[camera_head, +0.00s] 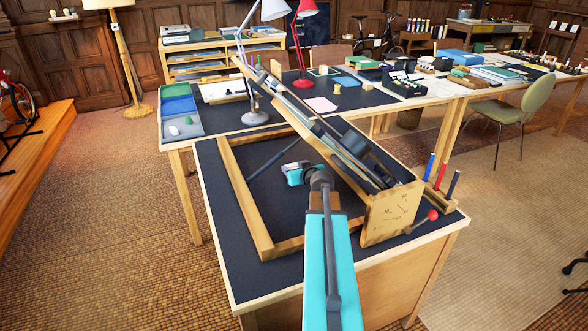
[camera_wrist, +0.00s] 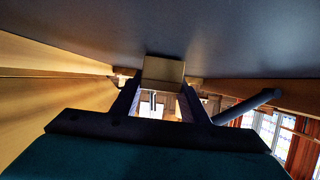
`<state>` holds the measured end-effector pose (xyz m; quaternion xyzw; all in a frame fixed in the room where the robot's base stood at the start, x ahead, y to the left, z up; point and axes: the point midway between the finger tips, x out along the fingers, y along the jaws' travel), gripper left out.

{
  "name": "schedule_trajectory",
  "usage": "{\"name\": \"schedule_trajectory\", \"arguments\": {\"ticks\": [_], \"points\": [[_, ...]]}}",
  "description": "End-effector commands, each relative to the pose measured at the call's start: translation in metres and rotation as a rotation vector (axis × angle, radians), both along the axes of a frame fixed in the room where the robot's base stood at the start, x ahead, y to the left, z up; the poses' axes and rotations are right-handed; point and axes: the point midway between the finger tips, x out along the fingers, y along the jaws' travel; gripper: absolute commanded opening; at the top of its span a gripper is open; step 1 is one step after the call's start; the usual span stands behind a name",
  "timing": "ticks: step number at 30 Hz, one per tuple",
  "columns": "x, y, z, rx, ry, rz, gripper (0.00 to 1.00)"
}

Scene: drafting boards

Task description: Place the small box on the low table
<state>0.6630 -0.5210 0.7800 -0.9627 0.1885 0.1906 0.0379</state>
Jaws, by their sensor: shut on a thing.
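My gripper (camera_wrist: 160,95) is shut on a small tan box (camera_wrist: 163,70), held between its fingertips in the wrist view. A broad dark surface fills the top of that view, close to the box; I cannot tell whether they touch. In the head view my gripper (camera_head: 291,173) is over the near dark-topped table (camera_head: 225,235), inside a wooden frame (camera_head: 243,200). The box is not clearly visible there, being small and partly hidden by my gripper. I cannot tell for certain which table is the low table.
A tilted wooden drafting assembly (camera_head: 392,213) stands close to my gripper's right. Colored upright rods (camera_head: 440,177) are at the table's right edge. A longer table behind carries a red lamp (camera_head: 304,50), a blue-grey tray (camera_head: 180,110) and papers. Open floor lies to the left.

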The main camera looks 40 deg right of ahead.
Motion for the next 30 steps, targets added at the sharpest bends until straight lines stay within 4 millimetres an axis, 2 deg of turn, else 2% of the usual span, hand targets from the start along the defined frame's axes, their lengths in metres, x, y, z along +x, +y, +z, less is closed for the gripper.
{"name": "schedule_trajectory", "arguments": {"ticks": [12, 13, 16, 30], "points": [[0.0003, 0.0005, -0.0034, -0.001, 0.0, 0.0, 0.17], [0.0004, 0.0006, -0.0032, -0.001, 0.0, 0.001, 0.42], [0.0005, 0.0007, -0.0026, -0.001, 0.0, 0.001, 0.59], [0.0008, 0.0011, -0.0003, -0.001, 0.0, 0.001, 0.59]]}}
